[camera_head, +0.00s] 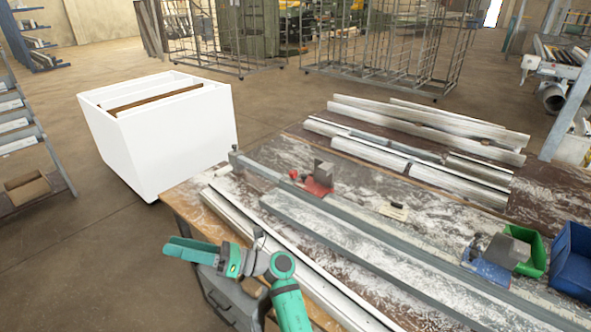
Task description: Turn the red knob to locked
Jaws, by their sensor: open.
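The red knob (293,174) is a small red shape at the left side of a red clamp (318,187) with a grey block, on the workbench. It is too small to tell which way it is turned. My gripper (170,248) is green, open and empty. It points left, beyond the bench's near left edge, well apart from the knob, which lies to its right and farther back. A small pale label (394,211) lies on the bench right of the red clamp; its writing cannot be read.
Long metal profiles (345,237) run across the bench (450,235), with more (420,130) at the back. A blue clamp (487,268), a green bin (536,255) and a blue bin (574,262) stand at right. A white crate (165,150) stands left of the bench.

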